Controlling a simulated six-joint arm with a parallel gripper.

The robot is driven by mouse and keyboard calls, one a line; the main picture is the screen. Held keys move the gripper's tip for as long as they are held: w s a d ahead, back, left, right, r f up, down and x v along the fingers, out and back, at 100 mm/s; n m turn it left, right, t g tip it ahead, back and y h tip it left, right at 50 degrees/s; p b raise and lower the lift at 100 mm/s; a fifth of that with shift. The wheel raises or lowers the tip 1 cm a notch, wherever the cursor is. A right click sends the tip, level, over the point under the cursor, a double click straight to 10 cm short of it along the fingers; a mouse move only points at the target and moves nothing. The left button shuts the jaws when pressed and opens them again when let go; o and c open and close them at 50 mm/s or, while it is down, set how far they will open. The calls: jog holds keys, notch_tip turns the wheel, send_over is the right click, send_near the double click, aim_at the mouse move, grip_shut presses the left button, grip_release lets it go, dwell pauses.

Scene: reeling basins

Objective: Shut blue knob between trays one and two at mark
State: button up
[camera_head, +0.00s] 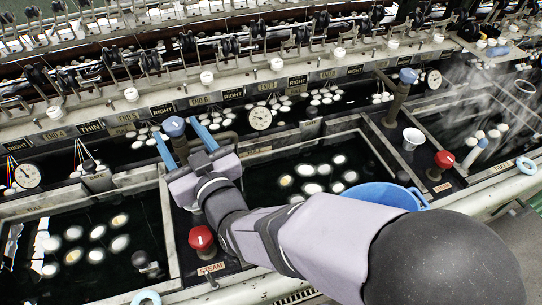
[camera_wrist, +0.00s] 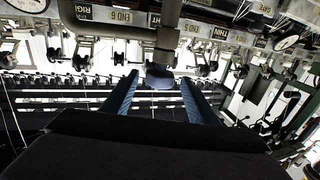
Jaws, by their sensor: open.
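The blue knob (camera_head: 173,126) tops an upright dark pipe between the left tray (camera_head: 164,222) and the middle tray (camera_head: 377,150). In the wrist view the knob (camera_wrist: 160,77) shows between my two blue fingertips, with a gap at each side. My gripper (camera_head: 175,130) is open, its fingers either side of the knob and apparently not touching it. In the wrist view my gripper (camera_wrist: 159,78) is empty. I cannot make out a mark on the knob.
Red steam knobs stand at the front left (camera_head: 201,237) and right (camera_head: 444,159). Another blue knob (camera_head: 408,75) tops a pipe farther right. A blue basin (camera_head: 386,192) and white cup (camera_head: 412,138) are right of my arm. Dial gauges (camera_head: 260,118) and reeling gear line the back.

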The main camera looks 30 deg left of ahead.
jog(key=p, duration=0.2)
jog(key=shift+r+p, duration=0.25)
jog(key=shift+p, duration=0.05)
jog(key=shift+f+p, duration=0.35)
jog(key=shift+p, duration=0.35)
jog(key=shift+a, duration=0.1)
jog(key=p+x, duration=0.2)
jog(key=x, duration=0.5)
jog(key=c, duration=1.1)
